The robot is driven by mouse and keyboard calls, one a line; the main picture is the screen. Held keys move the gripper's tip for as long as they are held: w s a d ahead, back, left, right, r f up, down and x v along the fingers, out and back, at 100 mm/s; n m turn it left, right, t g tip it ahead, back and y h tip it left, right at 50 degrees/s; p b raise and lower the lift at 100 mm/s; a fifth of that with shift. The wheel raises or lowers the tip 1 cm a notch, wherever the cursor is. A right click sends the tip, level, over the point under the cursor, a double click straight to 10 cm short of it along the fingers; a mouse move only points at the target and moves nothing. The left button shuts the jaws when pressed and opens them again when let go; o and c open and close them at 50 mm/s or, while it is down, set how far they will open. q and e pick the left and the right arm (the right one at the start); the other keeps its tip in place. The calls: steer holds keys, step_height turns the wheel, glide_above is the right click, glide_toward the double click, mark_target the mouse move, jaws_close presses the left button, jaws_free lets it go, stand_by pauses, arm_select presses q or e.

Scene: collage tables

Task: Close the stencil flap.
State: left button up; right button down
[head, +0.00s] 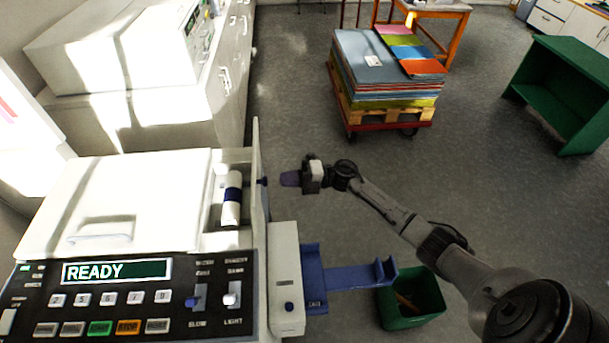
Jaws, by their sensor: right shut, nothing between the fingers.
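A white duplicator machine (120,200) with a READY display stands at the lower left. Its stencil flap (256,170) looks like a thin white panel standing upright, open, at the right edge of a bay. In the bay lies a white roll with a blue band (231,198). A small dark blue knob (265,181) is on the flap's outer face. My right gripper (287,179) is shut and empty, just right of the flap and level with the knob, with a small gap in the picture. My left gripper is out of view.
A blue tray (345,278) juts out from the machine's right side, below my right arm. A green bin (412,300) stands on the floor beside it. A cart with stacked coloured paper (385,75) and a green shelf (570,85) stand further back. Open floor lies between.

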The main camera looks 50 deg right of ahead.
steer(key=shift+x, duration=1.65)
steer(key=shift+p, duration=0.3)
